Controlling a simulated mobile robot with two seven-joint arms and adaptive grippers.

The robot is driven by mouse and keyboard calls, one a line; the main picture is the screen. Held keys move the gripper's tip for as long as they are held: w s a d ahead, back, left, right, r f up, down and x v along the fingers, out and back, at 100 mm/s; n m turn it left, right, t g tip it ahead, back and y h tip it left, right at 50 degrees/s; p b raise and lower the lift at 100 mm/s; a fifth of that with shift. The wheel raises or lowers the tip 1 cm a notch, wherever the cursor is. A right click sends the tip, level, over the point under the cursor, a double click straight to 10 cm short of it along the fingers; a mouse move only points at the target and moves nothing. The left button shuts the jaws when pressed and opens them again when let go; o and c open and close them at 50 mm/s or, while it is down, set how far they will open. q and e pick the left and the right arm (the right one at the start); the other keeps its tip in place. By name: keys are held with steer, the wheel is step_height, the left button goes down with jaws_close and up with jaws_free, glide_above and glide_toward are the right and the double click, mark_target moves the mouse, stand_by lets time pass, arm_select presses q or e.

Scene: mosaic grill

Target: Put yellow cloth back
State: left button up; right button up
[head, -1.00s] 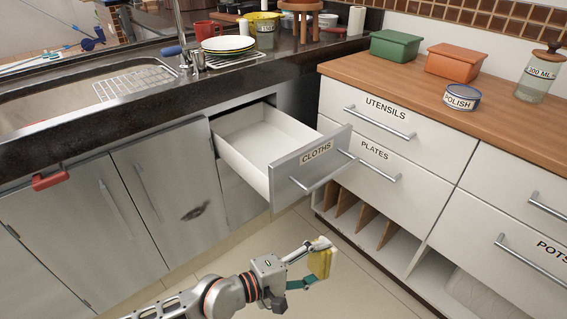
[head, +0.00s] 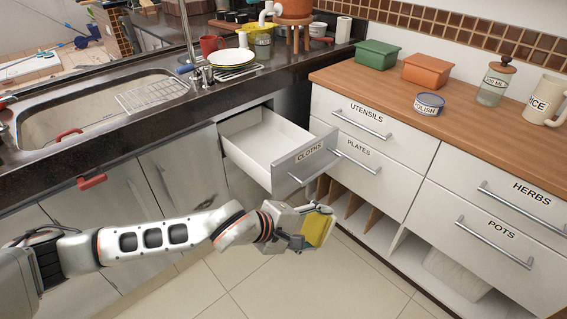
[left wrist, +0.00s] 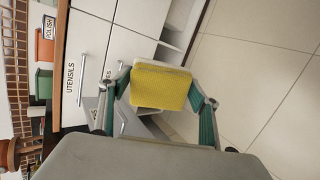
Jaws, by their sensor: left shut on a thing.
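The yellow cloth (head: 317,229) is a folded pad held in my left gripper (head: 308,231), in front of and below the open drawer. The cloth also shows in the left wrist view (left wrist: 160,88), between the two green-padded fingers of my left gripper (left wrist: 163,105). My right gripper is not in view.
The drawer's handle (head: 306,175) sticks out toward my left gripper. White cabinets with UTENSILS (head: 366,113) and PLATES labels stand close on the right. A sink (head: 90,105) is at left. The tiled floor (head: 270,285) in front is clear.

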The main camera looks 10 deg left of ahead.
mark_target(306, 224)
arm_select(q)
steer(key=shift+s+a+r+n+y+p, duration=0.15)
steer(key=shift+a+y+p, duration=0.05)
steer(key=shift+a, duration=0.3)
steer(key=shift+s+a+r+n+y+p, duration=0.1)
steer(key=shift+s+a+n+y+p, duration=0.1)
steer(key=shift+a, duration=0.3)
steer(key=shift+w+a+r+p, duration=0.15)
steer(key=shift+a+r, duration=0.1)
steer(key=shift+a, duration=0.3)
steer(key=shift+s+a+r+p, duration=0.1)
steer(key=shift+a+r+p, duration=0.1)
steer(key=shift+a, duration=0.3)
steer(key=shift+a+r+n+y, duration=0.25)
steer(key=shift+a+r+y, duration=0.1)
steer(key=shift+a+y, duration=0.2)
steer(key=shift+s+a+r+p, duration=0.2)
steer(key=shift+a+r+p, duration=0.15)
steer(key=shift+p, duration=0.1)
steer(key=shift+s+r+y+p, duration=0.25)
steer(key=shift+r+p, duration=0.05)
steer(key=shift+r, duration=0.25)
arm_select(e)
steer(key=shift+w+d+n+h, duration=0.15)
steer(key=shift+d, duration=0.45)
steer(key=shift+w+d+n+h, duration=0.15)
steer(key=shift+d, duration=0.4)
